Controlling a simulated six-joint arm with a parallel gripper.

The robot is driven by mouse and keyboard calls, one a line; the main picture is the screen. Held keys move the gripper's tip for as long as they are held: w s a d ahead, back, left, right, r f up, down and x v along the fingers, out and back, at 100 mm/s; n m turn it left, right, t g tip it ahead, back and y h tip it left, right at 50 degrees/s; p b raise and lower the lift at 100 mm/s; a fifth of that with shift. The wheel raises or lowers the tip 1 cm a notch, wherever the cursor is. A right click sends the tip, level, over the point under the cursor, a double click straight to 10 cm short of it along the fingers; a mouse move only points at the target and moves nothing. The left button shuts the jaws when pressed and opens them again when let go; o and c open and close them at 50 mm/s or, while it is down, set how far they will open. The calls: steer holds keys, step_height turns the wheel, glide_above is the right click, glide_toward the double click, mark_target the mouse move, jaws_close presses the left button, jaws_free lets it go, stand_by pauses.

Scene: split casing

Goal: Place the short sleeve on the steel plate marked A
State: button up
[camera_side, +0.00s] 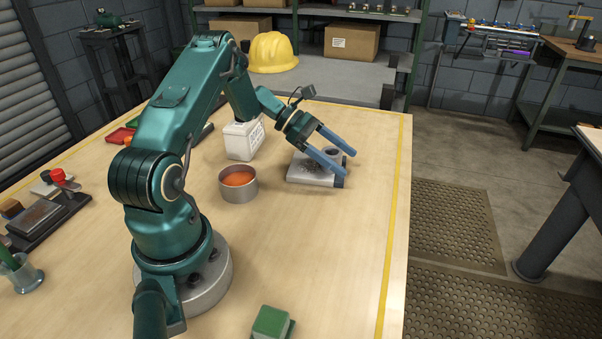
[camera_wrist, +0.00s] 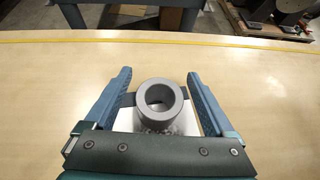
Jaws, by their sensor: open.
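The short sleeve (camera_wrist: 143,97) is a grey ring with an open bore. In the wrist view it stands upright between my two spread fingers, with a gap on each side. In the side view the sleeve (camera_side: 330,151) is partly hidden by my fingers and appears to stand on a pale steel plate (camera_side: 308,179). The plate (camera_wrist: 125,122) also shows below the sleeve in the wrist view. Its dark mark is too small and covered to read as a letter. My gripper (camera_side: 348,163) is open and empty, its blue fingers over the plate; it also shows in the wrist view (camera_wrist: 160,73).
A round tin with orange contents (camera_side: 238,195) and a white labelled container (camera_side: 243,140) stand left of the plate. A green block (camera_side: 270,322) lies at the front. A dark tray (camera_side: 38,218) is at the left. Bare wood lies right of the plate, up to the yellow line.

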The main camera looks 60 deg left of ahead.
mark_target(338, 154)
steer(key=v, duration=0.6)
steer(key=shift+a, duration=0.1)
steer(key=shift+s+r, duration=0.1)
steer(key=shift+r, duration=0.2)
steer(key=s+d+r+m+g+y, duration=0.35)
steer(key=d+r+m+g, duration=0.3)
steer(key=d+m, duration=0.6)
steer(key=s+d+r+m+t+y, duration=0.1)
steer(key=s+d+m+t+y, duration=0.1)
steer(key=s+m, duration=0.4)
steer(key=s+d+r+m+t+y, duration=0.2)
steer(key=s+d+m+y, duration=0.2)
steer(key=s+m, duration=0.3)
steer(key=shift+d+r, duration=0.25)
steer(key=shift+d, duration=0.3)
